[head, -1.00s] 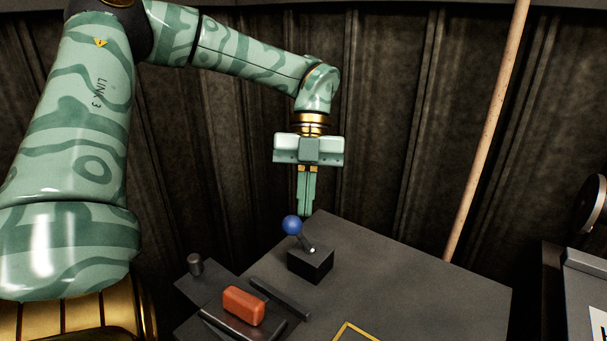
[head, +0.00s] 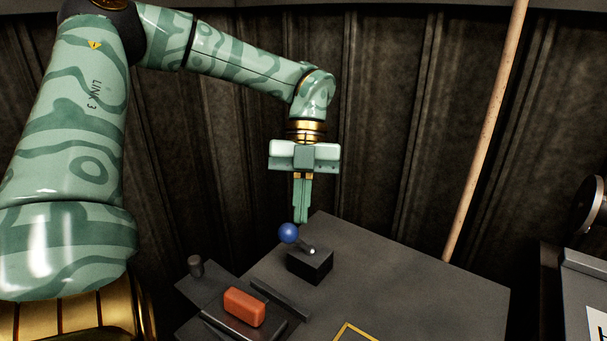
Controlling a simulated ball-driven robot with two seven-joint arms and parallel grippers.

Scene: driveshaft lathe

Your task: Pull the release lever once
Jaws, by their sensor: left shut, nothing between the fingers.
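The release lever has a blue ball knob (head: 288,233) on a short metal rod, tilted to the left out of a black box base (head: 310,264) on the dark table. My left gripper (head: 301,221) points down with its fingers shut and empty. In the picture its fingertips are just above and slightly right of the knob, and they seem to be behind it. I cannot tell whether they touch the knob. My right gripper is not in view.
A red-orange block (head: 244,307) sits in a dark holder at the front left, with a small dark cylinder (head: 195,265) behind it. A yellow outline (head: 347,325) marks the table's front. The table right of the lever is clear. A wooden pole (head: 485,140) leans behind.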

